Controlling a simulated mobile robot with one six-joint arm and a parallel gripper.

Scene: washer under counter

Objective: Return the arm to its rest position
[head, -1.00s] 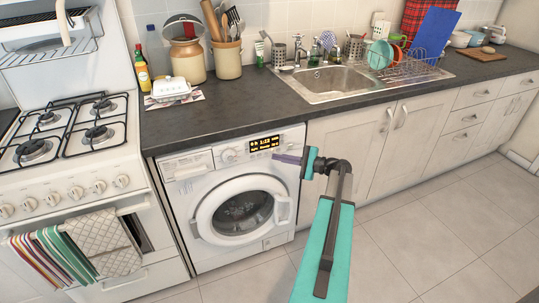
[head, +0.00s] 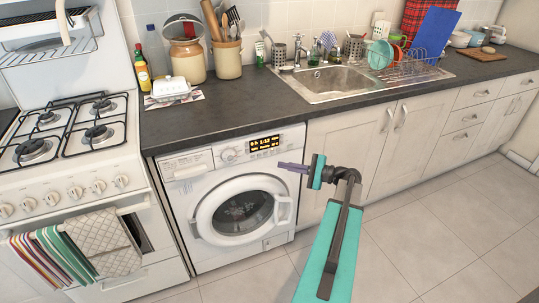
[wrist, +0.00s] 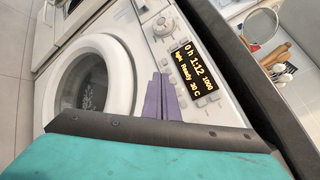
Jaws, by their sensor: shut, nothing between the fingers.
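My gripper (head: 293,167) is in front of the upper right of the white washing machine (head: 190,205), below the counter edge. Its purple fingers are together with nothing between them, pointing left in the head view. In the wrist view the gripper (wrist: 161,78) shows its fingers side by side in front of the washer's control panel. My teal and dark arm stretches from the bottom of the head view up to the gripper. The washer door looks shut, and its display (wrist: 190,66) is lit with 1:12. I cannot tell whether the fingers touch the panel.
The dark counter (head: 240,107) runs above the washer, with a sink (head: 335,82) and a dish rack (head: 405,70). A gas cooker (head: 70,150) with hanging towels stands on the left. White cupboards (head: 415,130) are on the right. The tiled floor (head: 430,235) is clear.

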